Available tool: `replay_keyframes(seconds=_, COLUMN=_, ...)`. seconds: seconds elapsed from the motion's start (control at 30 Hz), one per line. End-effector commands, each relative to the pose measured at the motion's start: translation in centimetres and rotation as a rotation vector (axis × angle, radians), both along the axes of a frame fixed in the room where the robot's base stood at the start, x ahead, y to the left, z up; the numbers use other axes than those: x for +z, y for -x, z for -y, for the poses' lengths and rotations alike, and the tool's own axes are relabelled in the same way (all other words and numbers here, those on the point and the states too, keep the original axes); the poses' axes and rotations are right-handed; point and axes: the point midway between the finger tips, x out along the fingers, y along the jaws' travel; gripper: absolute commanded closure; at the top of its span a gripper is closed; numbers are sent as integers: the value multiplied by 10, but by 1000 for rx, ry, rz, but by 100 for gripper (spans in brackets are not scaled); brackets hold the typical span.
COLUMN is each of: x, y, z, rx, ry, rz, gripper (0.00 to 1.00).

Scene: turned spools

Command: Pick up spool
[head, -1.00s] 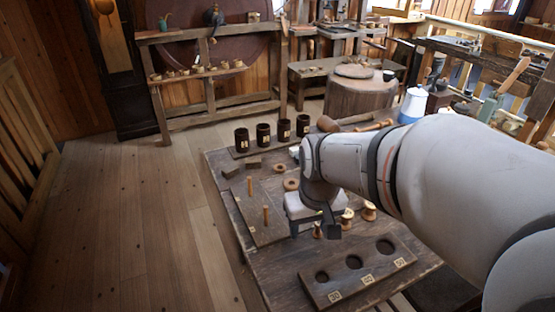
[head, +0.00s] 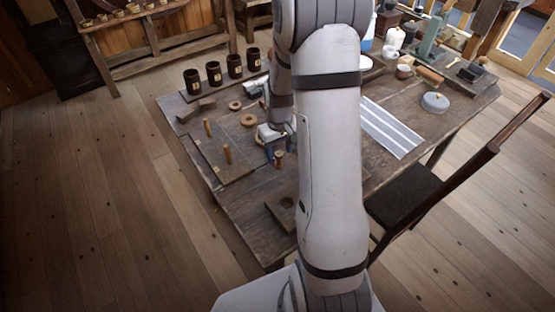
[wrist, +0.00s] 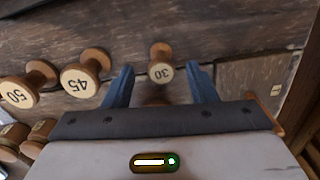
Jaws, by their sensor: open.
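A small wooden spool marked 30 (wrist: 161,70) stands out between the fingertips of my gripper (wrist: 160,66) in the wrist view, with a gap on each side. The gripper's two blue fingers are open and do not touch it. In the head view a spool (head: 279,159) shows at the table beside my gripper (head: 278,149). In the wrist view, larger spools marked 45 (wrist: 82,80) and 50 (wrist: 20,90) lie to the left of the fingers. More spools (wrist: 38,136) show at the lower left, partly cut off by the gripper body.
A pegboard (head: 232,170) with two upright pegs lies left of my gripper. A board with a hole (head: 274,207) is partly hidden by my arm. Dark cups (head: 214,74) stand at the back left. A striped sheet (head: 390,128) and a chair (head: 405,190) are at the right.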

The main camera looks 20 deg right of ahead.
Motion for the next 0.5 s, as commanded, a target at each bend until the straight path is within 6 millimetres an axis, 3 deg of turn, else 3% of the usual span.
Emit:
replay_keyframes(seconds=0.23, x=-36, y=4, z=-1, rx=-1, ry=-1, rz=-3, gripper=48)
replay_keyframes(seconds=0.5, x=-44, y=3, z=-1, rx=-1, ry=0, rz=0, gripper=48)
